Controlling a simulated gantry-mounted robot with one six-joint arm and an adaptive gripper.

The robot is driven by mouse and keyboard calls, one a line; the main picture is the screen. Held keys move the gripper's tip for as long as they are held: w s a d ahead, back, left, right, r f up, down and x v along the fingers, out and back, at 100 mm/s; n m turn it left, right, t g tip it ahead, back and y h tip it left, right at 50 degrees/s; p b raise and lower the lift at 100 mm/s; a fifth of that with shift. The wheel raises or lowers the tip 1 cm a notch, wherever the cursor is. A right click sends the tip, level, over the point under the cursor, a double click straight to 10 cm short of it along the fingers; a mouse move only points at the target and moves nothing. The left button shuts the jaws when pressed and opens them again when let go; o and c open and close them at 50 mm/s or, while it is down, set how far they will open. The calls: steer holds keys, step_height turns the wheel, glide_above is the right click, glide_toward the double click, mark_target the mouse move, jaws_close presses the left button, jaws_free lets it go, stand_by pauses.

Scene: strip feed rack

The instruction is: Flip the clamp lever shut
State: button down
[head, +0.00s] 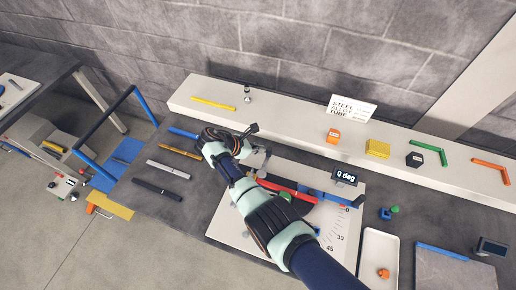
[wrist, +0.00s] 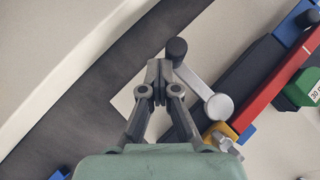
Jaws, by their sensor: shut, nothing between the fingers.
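The clamp lever (wrist: 197,80) is a light grey arm with a black knob at its upper end and a round pivot at its lower right, beside a dark bar. It also shows partly behind my arm in the head view (head: 265,161). My gripper (wrist: 157,68) is shut and empty. In the wrist view its fingertips lie just left of and below the knob; I cannot tell whether they touch. A red bar (wrist: 285,82) lies right of the lever, with a green block (wrist: 304,88) at its edge. In the head view my fingertips are hard to make out.
A pale shelf (head: 300,131) with several small parts runs along the back. A display (head: 345,176) reads 0 deg near an angle scale. A white tray (head: 378,250) stands right of the plate. Several strips lie at left. My forearm covers part of the plate.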

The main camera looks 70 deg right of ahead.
steer(key=shift+f, duration=0.1)
steer(key=shift+w+f+b, duration=0.15)
steer(key=shift+w+b, duration=0.05)
steer(key=shift+b, duration=0.4)
steer(key=w+b, duration=0.3)
steer(key=b, duration=0.1)
steer(key=shift+a+f, duration=0.3)
steer(key=shift+f, duration=0.05)
steer(key=w+a+r+b, duration=0.2)
steer(key=w+r+b, duration=0.3)
steer(key=w+r, duration=0.2)
steer(key=shift+w+r+b, duration=0.3)
steer(key=shift+r+b, duration=0.1)
steer(key=shift+r, duration=0.1)
steer(key=shift+a, duration=0.1)
